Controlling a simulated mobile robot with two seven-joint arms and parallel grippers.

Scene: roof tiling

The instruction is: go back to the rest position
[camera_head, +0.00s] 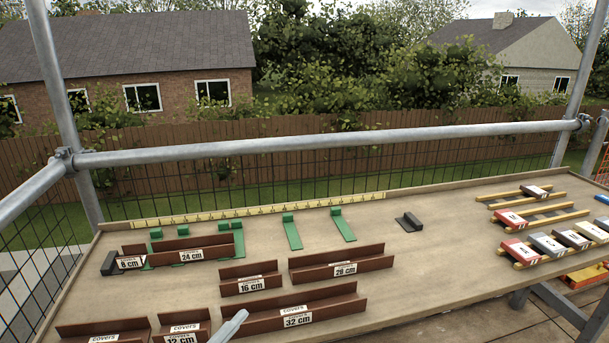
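Neither of my grippers can be made out in the head view. A pale grey pointed piece (229,327) rises from the bottom edge in front of the brown trays; I cannot tell what it belongs to. The workbench (385,225) spreads out before me. On it stand brown channel pieces with length labels: 24 cm (170,249), 16 cm (249,273), 28 cm (343,266) and 32 cm (318,304). Two more channels, one of them labelled 12 cm (196,328), are cut off by the bottom edge.
Green brackets (292,232) lie behind the channels, beside a yellow ruler strip (260,210). A dark grey block (409,222) lies right of centre. Labelled blocks (547,244) rest on wooden battens (541,219) at the right. A scaffold rail (330,141) crosses behind the bench.

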